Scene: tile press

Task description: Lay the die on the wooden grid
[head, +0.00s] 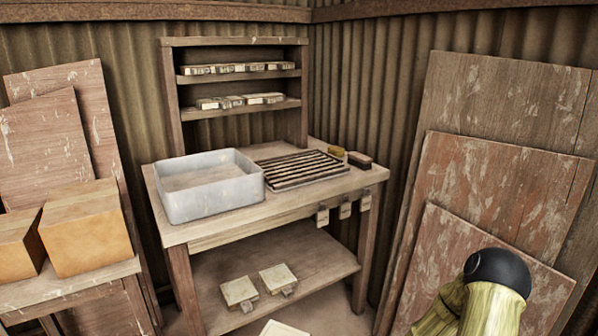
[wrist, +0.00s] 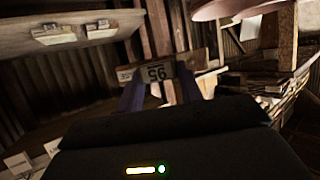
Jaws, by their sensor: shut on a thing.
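The wooden grid (head: 298,169), a rack of dark parallel slats, lies on the bench top right of the grey basin in the head view. Its slats look bare. In the wrist view my gripper (wrist: 158,93) is shut on the die (wrist: 157,71), a small block with a pale label and dark characters. The die sits between the two dark fingertips. The gripper and held die do not show in the head view; only part of my arm shows at the lower right. I cannot tell the distance from die to grid.
The grey basin (head: 210,186) fills the bench's left half. Several blocks hang on the bench's front edge (head: 345,210). Two blocks (head: 239,291) rest on the lower shelf. Boards (head: 490,190) lean at right.

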